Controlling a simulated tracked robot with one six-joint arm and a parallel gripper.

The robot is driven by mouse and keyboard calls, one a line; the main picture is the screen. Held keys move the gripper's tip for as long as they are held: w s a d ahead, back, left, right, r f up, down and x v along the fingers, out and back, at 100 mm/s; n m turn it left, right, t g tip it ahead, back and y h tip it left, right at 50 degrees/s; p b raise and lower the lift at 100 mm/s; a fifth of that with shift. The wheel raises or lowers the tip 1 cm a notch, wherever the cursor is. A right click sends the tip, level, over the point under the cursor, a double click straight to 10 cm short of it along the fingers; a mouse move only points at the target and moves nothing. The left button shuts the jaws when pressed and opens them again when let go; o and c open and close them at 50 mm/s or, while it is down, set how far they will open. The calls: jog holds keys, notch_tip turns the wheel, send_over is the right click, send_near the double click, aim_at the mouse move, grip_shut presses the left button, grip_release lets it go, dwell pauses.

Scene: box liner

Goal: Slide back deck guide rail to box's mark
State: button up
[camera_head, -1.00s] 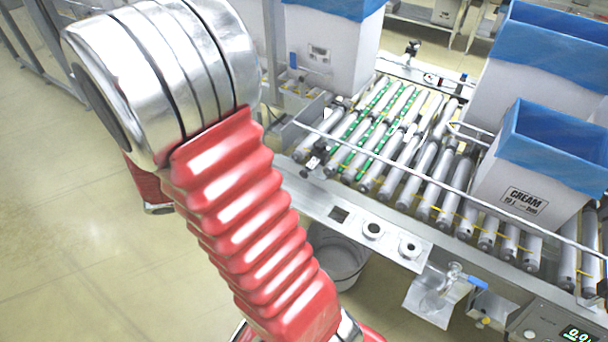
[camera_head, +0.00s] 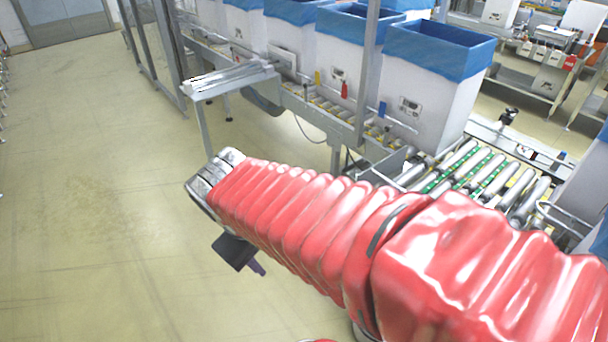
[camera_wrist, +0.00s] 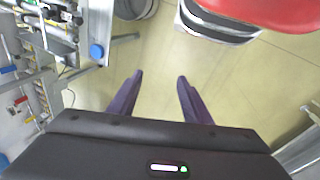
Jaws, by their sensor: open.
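My gripper (camera_wrist: 157,92) shows in the wrist view with its two purple fingers spread apart and nothing between them. Bare floor lies beyond the fingertips. In the head view, part of the gripper shows under the end of my red-sleeved arm, over open floor at left of the conveyor. The roller deck (camera_head: 500,185) with green strips is at the right, partly hidden by my arm. A metal rail (camera_head: 550,215) runs by the rollers at the far right; I cannot tell whether it is the back deck guide rail. The box's mark cannot be made out.
White boxes with blue liners (camera_head: 430,75) stand in a row along the conveyor line. An upright metal post (camera_head: 368,70) and a small metal side table (camera_head: 230,80) stand near the arm. The floor (camera_head: 90,200) at left is clear.

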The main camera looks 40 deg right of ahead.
jog(key=a+r+m+t+y, duration=0.1)
jog(key=a+r+t+y, duration=0.2)
jog(key=a+r, duration=0.3)
jog(key=shift+w+a+r+t, duration=0.2)
jog(key=shift+w+a+t, duration=0.4)
jog(key=shift+a, duration=0.6)
jog(key=shift+s, duration=0.15)
jog(key=shift+c, duration=0.2)
